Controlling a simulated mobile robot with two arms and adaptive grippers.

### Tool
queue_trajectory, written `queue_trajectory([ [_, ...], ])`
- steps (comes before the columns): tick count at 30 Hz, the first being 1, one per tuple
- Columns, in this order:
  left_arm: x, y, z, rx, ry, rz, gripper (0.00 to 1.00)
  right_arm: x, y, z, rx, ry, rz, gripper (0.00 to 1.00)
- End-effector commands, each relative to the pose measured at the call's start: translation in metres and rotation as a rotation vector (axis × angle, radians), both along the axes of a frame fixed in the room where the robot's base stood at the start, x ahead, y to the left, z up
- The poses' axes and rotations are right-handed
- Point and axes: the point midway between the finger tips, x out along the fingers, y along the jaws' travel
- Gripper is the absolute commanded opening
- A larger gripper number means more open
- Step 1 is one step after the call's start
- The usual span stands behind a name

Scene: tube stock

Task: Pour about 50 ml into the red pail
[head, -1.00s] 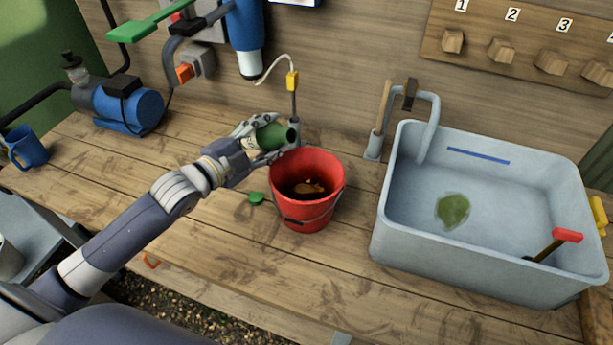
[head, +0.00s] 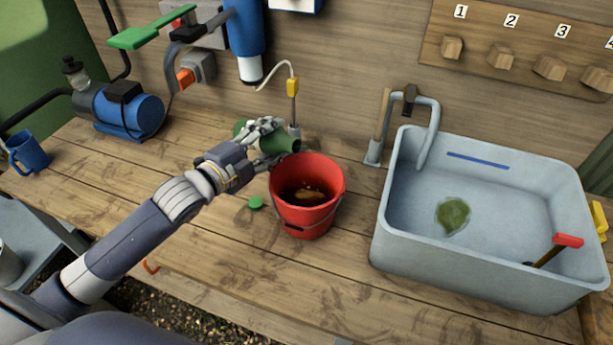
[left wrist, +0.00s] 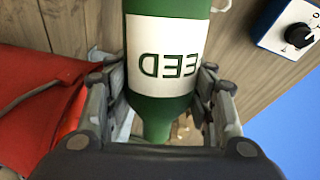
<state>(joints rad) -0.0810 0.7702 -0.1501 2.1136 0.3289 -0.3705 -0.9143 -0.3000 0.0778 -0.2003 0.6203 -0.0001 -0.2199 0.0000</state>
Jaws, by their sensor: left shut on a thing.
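The red pail (head: 308,215) stands on the wooden bench with brown contents inside. My left gripper (head: 268,143) is shut on a green bottle (head: 280,146) beside and above the pail's back left rim. The bottle is tilted, its mouth end toward the pail. In the left wrist view the bottle (left wrist: 165,105) sits between the fingers, with a white label whose letters read "EED" upside down. The red pail (left wrist: 40,100) shows at left in that view. I cannot see any liquid stream. My right gripper is not in view.
A grey sink (head: 480,265) with a tap stands to the right. A thin metal post with a yellow part (head: 293,87) rises just behind the pail. A blue pump (head: 130,112) and blue mug (head: 27,152) are at left.

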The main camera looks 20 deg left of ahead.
Motion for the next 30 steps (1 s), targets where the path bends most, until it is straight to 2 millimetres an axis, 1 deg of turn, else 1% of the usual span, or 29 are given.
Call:
queue_trajectory([
  [11,-0.0017,-0.0064,0.0002,0.059,-0.023,-0.001,0.16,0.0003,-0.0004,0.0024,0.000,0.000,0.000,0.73],
  [30,0.0051,0.0018,0.0024,0.084,-0.030,0.000,0.16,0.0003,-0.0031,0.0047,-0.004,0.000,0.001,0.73],
])
